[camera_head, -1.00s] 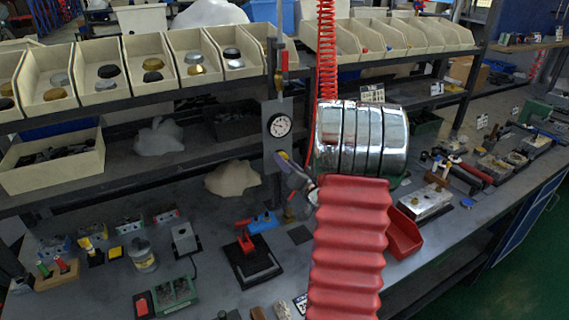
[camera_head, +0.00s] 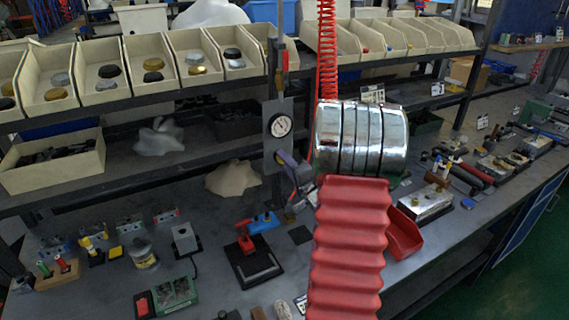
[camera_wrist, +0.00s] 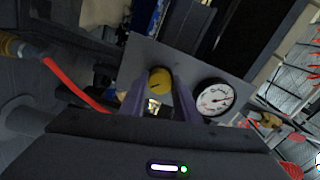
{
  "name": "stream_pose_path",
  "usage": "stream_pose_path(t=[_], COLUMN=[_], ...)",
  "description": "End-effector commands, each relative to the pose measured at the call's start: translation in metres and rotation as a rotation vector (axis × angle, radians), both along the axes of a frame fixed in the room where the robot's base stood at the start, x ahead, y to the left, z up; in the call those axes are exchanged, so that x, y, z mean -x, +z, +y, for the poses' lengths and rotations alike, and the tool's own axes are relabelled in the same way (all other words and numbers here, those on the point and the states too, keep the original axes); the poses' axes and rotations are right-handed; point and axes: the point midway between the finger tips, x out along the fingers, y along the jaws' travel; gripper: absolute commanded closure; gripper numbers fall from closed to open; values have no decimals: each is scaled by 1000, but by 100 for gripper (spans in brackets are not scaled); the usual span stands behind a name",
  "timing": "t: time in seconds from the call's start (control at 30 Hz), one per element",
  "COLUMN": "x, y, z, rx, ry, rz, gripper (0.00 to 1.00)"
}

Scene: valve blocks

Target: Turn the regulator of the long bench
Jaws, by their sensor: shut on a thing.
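The regulator is a yellow knob (camera_wrist: 160,76) on a grey upright plate (camera_head: 270,158), beside a round white gauge (camera_head: 280,125). The gauge also shows in the wrist view (camera_wrist: 215,99), right of the knob. My gripper (camera_head: 284,158) reaches the plate from the right, below the gauge. In the wrist view its two purple fingers (camera_wrist: 160,88) stand on either side of the knob, shut on it. In the head view the gripper hides the knob, and my arm covers part of the bench (camera_head: 340,268).
A red coiled hose (camera_head: 327,50) hangs close to my arm. Shelves with beige bins (camera_head: 100,75) stand behind. A black stand with a red top (camera_head: 250,255) is below the plate. A red bin (camera_head: 404,234) is right of my arm.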

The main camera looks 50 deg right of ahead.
Motion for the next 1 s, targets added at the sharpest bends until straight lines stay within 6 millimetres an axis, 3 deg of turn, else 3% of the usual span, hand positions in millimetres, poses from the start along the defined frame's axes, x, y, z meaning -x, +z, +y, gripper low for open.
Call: stream_pose_path(t=[0.4,0.43,0.6,0.7,1.0], x=[1,1,1,1,3], y=[-3,-3,-2,-1,-1], z=[-2,-2,-1,-1,0], rx=[-14,-14,-13,-12,-10], ry=[-6,-6,-4,-4,-2], rz=[1,1,0,0,-1], gripper=[94,70,58,53,53])
